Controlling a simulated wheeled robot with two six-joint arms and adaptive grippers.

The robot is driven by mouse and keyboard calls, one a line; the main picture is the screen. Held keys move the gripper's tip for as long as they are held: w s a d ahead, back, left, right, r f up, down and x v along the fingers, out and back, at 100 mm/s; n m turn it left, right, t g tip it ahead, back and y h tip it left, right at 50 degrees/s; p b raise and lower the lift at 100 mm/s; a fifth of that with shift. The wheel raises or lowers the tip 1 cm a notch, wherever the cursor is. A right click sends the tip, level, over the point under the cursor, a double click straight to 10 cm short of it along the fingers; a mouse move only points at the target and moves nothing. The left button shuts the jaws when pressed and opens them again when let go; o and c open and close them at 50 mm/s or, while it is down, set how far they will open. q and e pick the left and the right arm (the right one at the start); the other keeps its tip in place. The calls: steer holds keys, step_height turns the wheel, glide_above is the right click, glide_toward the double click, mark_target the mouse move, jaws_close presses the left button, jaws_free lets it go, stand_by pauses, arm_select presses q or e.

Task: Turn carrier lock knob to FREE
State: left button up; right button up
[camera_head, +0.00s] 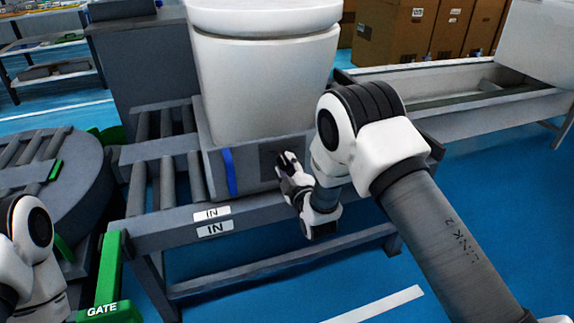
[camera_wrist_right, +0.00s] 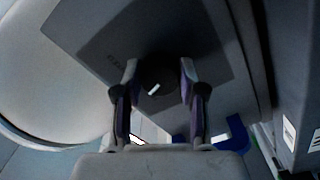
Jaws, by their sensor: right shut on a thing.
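The carrier (camera_head: 209,170) is a grey block on the roller conveyor, with a white toilet (camera_head: 262,85) on it. A dark square plate (camera_head: 268,172) is on its front face. My right gripper (camera_head: 288,160) reaches that plate. In the right wrist view the lock knob (camera_wrist_right: 158,76) is dark and round, with a short, slanted white mark. My right gripper's fingers (camera_wrist_right: 158,85) are shut on its two sides. Faint lettering on the plate (camera_wrist_right: 95,30) is too dim to read. The head view hides the knob behind my gripper. My left arm shows at lower left, its gripper out of frame.
A blue strip (camera_head: 229,172) is on the carrier's front. The conveyor rail (camera_head: 160,226) bears IN labels (camera_head: 212,229). A green GATE post (camera_head: 110,275) and a round roller table (camera_head: 75,175) stand at left. Cardboard boxes (camera_head: 395,30) are behind. The blue floor at front is clear.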

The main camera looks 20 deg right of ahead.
steer(key=shift+n, duration=2.3)
steer(key=o, duration=1.1)
steer(key=shift+o, duration=0.2)
steer(key=s, duration=1.2)
steer(key=shift+d, duration=0.2)
steer(key=shift+f, duration=0.1)
